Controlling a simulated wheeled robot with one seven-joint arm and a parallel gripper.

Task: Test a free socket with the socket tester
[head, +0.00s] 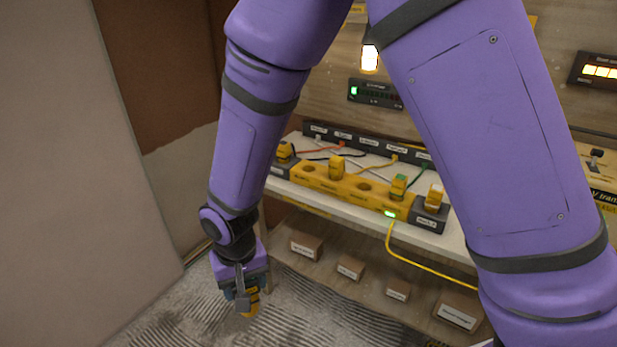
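A yellow power strip with dark ends (350,192) lies on a pale shelf. Yellow-topped plugs stand in it, including a yellow plug (336,168), a green-and-yellow plug (398,186) and a pale-topped plug (434,198) at the right end. Two round sockets look empty: the left free socket (309,171) and the middle free socket (363,186). A green light glows at the strip's front. My gripper (243,300) hangs low left of the shelf, pointing down, with its fingers around a small yellow-and-dark object (251,301), apparently the socket tester. The fingers partly hide it.
A black labelled strip (355,143) with coloured cables runs behind the power strip. A yellow cable (425,263) droops in front of the shelf. Small labelled boxes (348,267) stand below. A wall panel (375,94) shows a green light. My arm hides part of the shelf.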

